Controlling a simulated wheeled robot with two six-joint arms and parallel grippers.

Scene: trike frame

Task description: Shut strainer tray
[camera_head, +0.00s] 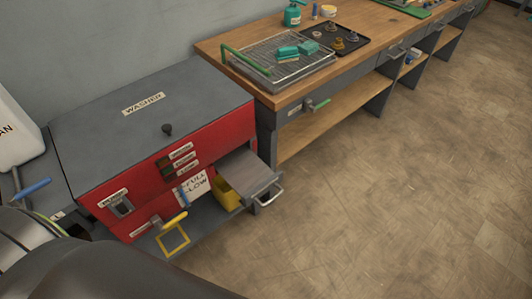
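A grey tray (247,172) sticks out of the right end of the red washer's front, pulled open, with a metal loop handle (270,196) at its outer end. It looks like the strainer tray, but I see no readable label on it. The washer (165,115) has a grey top marked WASHER and a red front. Neither of my grippers shows in this view.
A yellow container (226,194) stands on the grey ledge below the tray, near a yellow square outline (172,240). A wooden workbench (380,30) with a wire rack (280,60) stands to the right. The floor (380,200) in front is clear.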

